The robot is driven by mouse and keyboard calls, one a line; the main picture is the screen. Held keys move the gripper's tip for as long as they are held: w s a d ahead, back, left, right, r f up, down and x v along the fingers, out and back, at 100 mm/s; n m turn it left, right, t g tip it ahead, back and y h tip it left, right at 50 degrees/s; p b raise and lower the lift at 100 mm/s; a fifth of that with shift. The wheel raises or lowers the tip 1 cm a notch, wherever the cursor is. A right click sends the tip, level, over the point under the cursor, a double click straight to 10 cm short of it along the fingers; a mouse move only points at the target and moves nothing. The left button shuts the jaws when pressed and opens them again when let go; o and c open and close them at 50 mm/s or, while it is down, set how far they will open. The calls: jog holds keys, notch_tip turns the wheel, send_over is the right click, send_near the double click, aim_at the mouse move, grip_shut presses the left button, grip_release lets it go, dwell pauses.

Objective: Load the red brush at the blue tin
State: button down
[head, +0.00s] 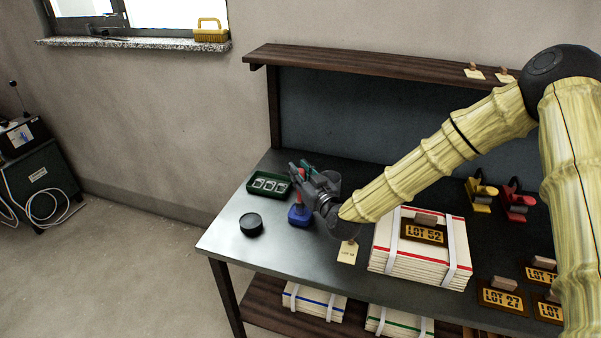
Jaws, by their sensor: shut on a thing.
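My gripper (297,178) is at the left part of the workbench, over the blue tin. It is shut on the red brush (299,199), of which only small red parts show between and below the fingers. The blue tin (299,217) stands on the bench directly below the brush. The brush's lower end is at the tin's top; I cannot tell whether it is inside or just above the opening.
A green tray (258,192) with small pieces lies behind left. A round black tin (251,225) stands left of the blue tin. A bundle tagged LOT 52 (408,265) is to the right. A grey container (331,178) is partly hidden behind my gripper. The bench's front-left corner is clear.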

jog(key=shift+r+p, duration=1.35)
jog(key=shift+r, duration=2.1)
